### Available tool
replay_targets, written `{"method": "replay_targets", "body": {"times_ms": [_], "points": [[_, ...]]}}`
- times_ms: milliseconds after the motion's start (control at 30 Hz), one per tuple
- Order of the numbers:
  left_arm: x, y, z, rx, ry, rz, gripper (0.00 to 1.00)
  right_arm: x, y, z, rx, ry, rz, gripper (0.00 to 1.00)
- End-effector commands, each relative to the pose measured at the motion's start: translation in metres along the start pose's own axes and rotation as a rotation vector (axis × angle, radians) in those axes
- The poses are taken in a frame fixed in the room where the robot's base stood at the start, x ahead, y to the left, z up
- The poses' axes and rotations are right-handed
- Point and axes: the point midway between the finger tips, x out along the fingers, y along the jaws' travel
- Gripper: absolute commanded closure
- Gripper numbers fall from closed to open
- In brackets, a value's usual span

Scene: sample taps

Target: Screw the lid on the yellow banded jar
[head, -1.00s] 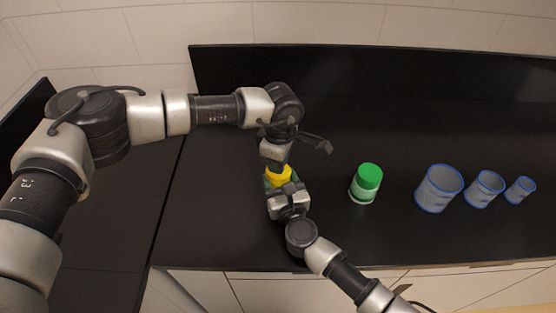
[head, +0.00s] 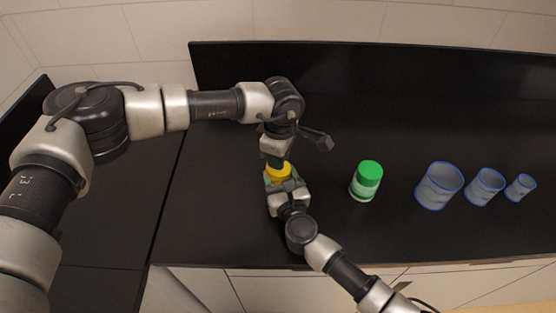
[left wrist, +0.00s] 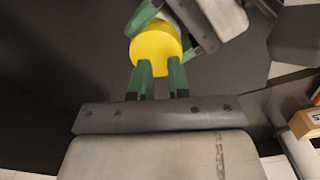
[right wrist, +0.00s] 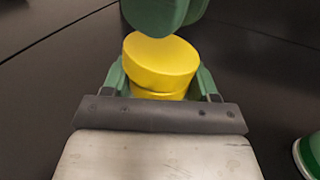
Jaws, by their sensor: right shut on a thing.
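The yellow lid (right wrist: 160,62) sits on top of the yellow banded jar (right wrist: 160,95), with a thin seam between them in the right wrist view. The lid also shows in the head view (head: 279,171) and left wrist view (left wrist: 156,48). My right gripper (right wrist: 160,80) is shut on the jar, its green fingers on either side below the lid. My left gripper (left wrist: 160,68) is just above the lid, its two green fingers parted with a gap between them. How tightly the lid is seated cannot be told. Most of the jar's body is hidden by the right gripper.
A green-lidded jar (head: 367,182) stands to the right on the black counter (head: 330,225). Further right stand three blue-rimmed grey cups (head: 438,188), (head: 485,188), (head: 520,188). The counter behind them is clear, up to a low black back wall.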

Motion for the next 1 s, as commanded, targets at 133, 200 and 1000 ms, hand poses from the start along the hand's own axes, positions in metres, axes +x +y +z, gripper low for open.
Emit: {"method": "replay_targets", "body": {"times_ms": [133,200,1000], "points": [[-0.018,0.000,-0.001,-0.001,-0.001,0.001,0.83,0.000,0.000,0.000,0.000,0.000,0.000,0.84],[-0.020,0.000,-0.001,-0.001,0.000,0.000,0.83,0.000,0.000,0.000,0.000,0.001,0.000,0.84],[-0.019,0.000,0.000,-0.001,0.000,0.001,0.83,-0.016,0.000,-0.003,0.001,0.004,0.000,0.11]]}}
